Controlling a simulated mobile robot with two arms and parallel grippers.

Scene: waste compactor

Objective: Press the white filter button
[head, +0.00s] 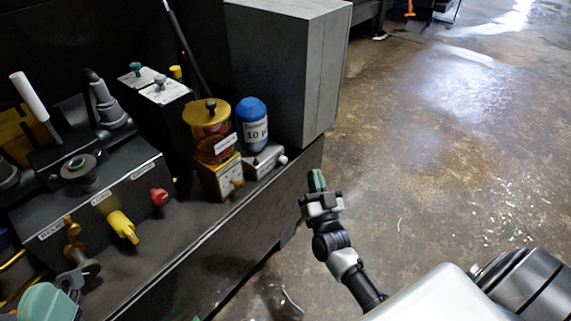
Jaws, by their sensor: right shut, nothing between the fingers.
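The white filter button (283,159) is a small round knob on the right end of a low grey box. The blue-capped filter bottle (253,122), marked "10 µ", stands at the back of that box. My right gripper (317,181) is shut and empty, with its green fingertips pointing up in the picture. It shows below and to the right of the button, apart from it, in front of the bench edge. My left gripper cannot be made out in the view.
A yellow-topped filter unit (210,142) stands left of the bottle. A large grey cabinet (287,72) rises behind. A dark control box (104,208) with yellow and red knobs is at the left. Open concrete floor (440,150) lies to the right.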

